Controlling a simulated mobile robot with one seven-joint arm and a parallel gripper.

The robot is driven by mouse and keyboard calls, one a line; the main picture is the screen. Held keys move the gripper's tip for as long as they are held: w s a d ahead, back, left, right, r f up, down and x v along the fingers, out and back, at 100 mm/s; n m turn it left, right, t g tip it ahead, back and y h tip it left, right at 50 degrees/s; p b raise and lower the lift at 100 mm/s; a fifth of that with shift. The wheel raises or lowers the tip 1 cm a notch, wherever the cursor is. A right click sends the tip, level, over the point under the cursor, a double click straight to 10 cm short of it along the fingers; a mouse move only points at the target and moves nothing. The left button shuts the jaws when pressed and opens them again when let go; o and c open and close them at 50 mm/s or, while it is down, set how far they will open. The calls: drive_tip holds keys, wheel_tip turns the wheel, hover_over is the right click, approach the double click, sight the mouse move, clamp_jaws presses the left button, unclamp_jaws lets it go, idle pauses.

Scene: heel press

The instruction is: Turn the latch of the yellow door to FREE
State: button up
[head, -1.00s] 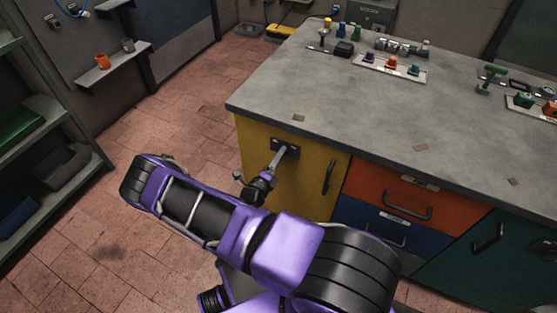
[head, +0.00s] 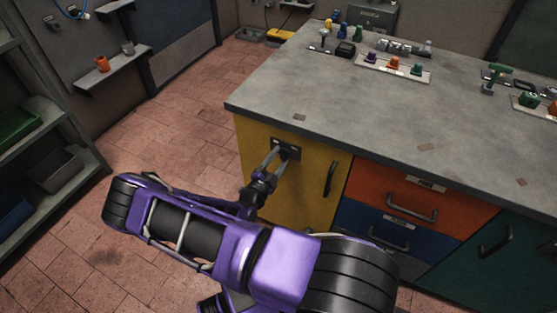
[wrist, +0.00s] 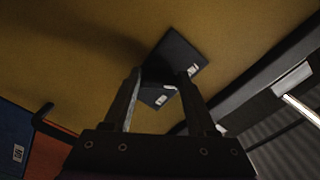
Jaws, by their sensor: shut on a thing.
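The yellow door (head: 305,190) is the left front panel of the workbench and appears closed. Its latch plate (head: 289,146) is dark and sits near the door's top left; it also shows in the wrist view (wrist: 180,55), tilted in the picture, with small white labels. My gripper (head: 277,154) reaches up to the plate. In the wrist view my gripper (wrist: 162,76) has its two fingers at either side of the latch, shut on it. The latch's knob is dark and mostly hidden between the fingers, so I cannot read its position.
A black door handle (head: 330,178) stands to the right of the latch. Right of the door are an orange drawer (head: 410,195) and a blue drawer (head: 375,228). The grey worktop (head: 380,110) overhangs above. Open tiled floor (head: 165,125) lies to the left.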

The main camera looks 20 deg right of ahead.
drive_tip(key=shift+n, duration=1.1)
drive_tip(key=o, duration=1.4)
drive_tip(key=shift+c, duration=0.2)
drive_tip(key=v, duration=1.7)
drive_tip(key=shift+s, duration=0.25)
drive_tip(key=shift+a, duration=0.15)
